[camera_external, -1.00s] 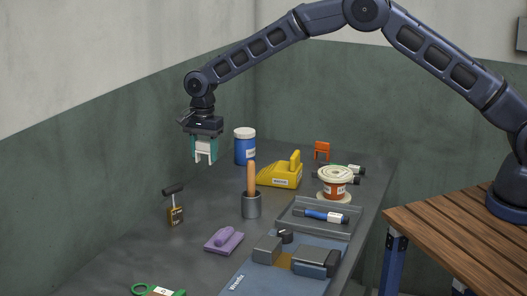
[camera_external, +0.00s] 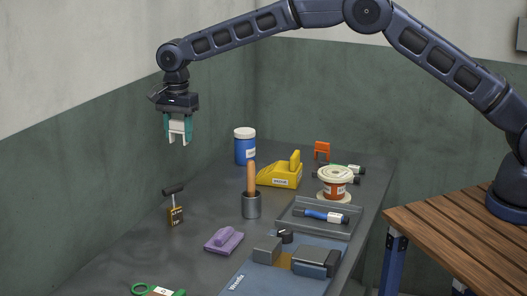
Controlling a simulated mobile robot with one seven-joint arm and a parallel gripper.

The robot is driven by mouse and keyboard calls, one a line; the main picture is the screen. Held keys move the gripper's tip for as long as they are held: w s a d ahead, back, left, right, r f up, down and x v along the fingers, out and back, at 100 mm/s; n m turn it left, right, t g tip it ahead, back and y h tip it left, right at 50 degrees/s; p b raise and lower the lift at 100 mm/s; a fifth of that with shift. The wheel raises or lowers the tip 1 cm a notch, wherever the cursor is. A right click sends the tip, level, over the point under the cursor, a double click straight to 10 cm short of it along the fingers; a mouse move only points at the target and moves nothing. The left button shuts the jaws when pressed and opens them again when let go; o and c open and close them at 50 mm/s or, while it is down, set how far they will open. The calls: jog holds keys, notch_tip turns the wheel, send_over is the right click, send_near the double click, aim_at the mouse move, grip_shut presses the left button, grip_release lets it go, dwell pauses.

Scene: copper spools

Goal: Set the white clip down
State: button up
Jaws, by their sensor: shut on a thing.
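The white clip (camera_external: 178,126) is held between the teal fingertips of my gripper (camera_external: 178,127), its two prongs pointing down. My gripper is shut on it and hangs well above the far left part of the grey bench (camera_external: 205,200). The clip touches nothing below it. It is higher than the small tagged tool with a black handle (camera_external: 175,215) and left of the blue jar (camera_external: 245,150) in the picture.
Bare bench shows between the tagged tool and blue jar.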

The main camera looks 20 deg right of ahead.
jog(key=s+a, duration=0.8)
jog(key=a, duration=0.1)
send_over(143, 252)
notch_tip(143, 252, down, 20)
jog(key=shift+f, duration=0.15)
jog(key=o, duration=1)
jog(key=shift+c, duration=0.2)
notch_tip(143, 252, up, 12)
jog(key=shift+r, duration=0.2)
